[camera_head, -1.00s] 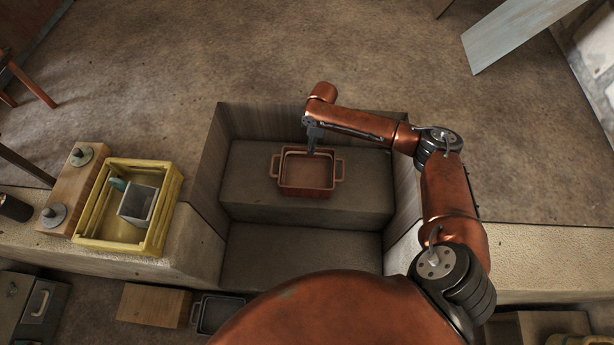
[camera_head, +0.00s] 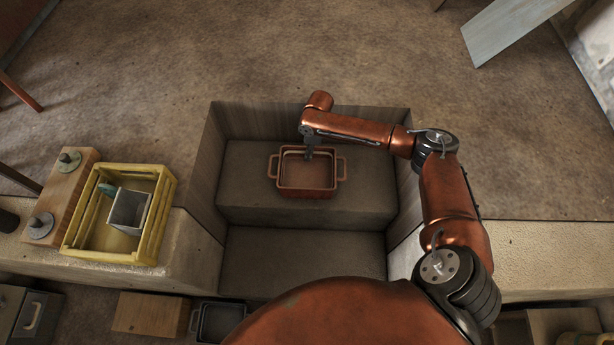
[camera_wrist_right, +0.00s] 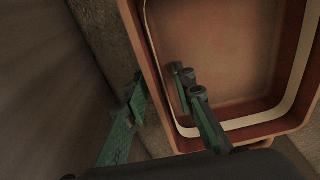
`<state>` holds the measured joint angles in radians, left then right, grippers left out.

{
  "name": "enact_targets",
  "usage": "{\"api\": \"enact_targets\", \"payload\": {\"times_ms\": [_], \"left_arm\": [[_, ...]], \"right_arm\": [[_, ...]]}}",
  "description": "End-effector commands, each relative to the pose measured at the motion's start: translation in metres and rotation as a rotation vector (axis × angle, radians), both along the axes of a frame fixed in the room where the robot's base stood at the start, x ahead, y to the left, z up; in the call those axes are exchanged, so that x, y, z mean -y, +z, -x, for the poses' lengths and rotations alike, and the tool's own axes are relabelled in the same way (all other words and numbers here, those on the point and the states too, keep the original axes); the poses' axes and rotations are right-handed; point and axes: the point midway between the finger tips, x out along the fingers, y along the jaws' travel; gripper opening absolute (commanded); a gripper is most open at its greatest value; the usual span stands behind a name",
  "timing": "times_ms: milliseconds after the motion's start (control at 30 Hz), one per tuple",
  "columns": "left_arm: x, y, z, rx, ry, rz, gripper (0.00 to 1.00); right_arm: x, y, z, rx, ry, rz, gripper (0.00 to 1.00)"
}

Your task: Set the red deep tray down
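The red deep tray (camera_head: 307,175) is upright and level over the upper step (camera_head: 245,200) of the wooden-sided recess, with a handle at its left and right ends. I cannot tell whether its underside touches the step. My right gripper (camera_head: 309,153) is at the tray's far wall. In the right wrist view, the gripper (camera_wrist_right: 160,90) has one finger outside and one inside the wall of the tray (camera_wrist_right: 225,50), closed on it. The tray looks empty. My left gripper is out of view.
The recess has side walls and a lower step (camera_head: 300,262) nearer me. At left stand a yellow crate (camera_head: 112,251) with a grey container (camera_head: 129,208) in it and a wooden block (camera_head: 68,196) with metal discs. A dark tray (camera_head: 220,320) and a wooden box (camera_head: 152,313) lie below.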

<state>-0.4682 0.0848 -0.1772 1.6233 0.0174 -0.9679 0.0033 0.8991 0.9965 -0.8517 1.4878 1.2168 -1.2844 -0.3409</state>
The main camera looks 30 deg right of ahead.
Motion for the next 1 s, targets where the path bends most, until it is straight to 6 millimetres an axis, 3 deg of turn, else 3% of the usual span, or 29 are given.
{"api": "enact_targets", "payload": {"times_ms": [133, 467, 1000], "left_arm": [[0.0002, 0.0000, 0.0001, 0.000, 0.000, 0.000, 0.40], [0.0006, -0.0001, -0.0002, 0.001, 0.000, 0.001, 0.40], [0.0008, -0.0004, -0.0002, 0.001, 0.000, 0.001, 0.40]], "right_arm": [[0.0000, 0.0007, -0.0001, 0.001, 0.000, 0.001, 0.23], [0.0003, 0.0006, 0.0001, 0.000, 0.000, 0.000, 0.00], [0.0006, 0.0000, 0.0002, 0.000, 0.000, 0.001, 0.00]]}}
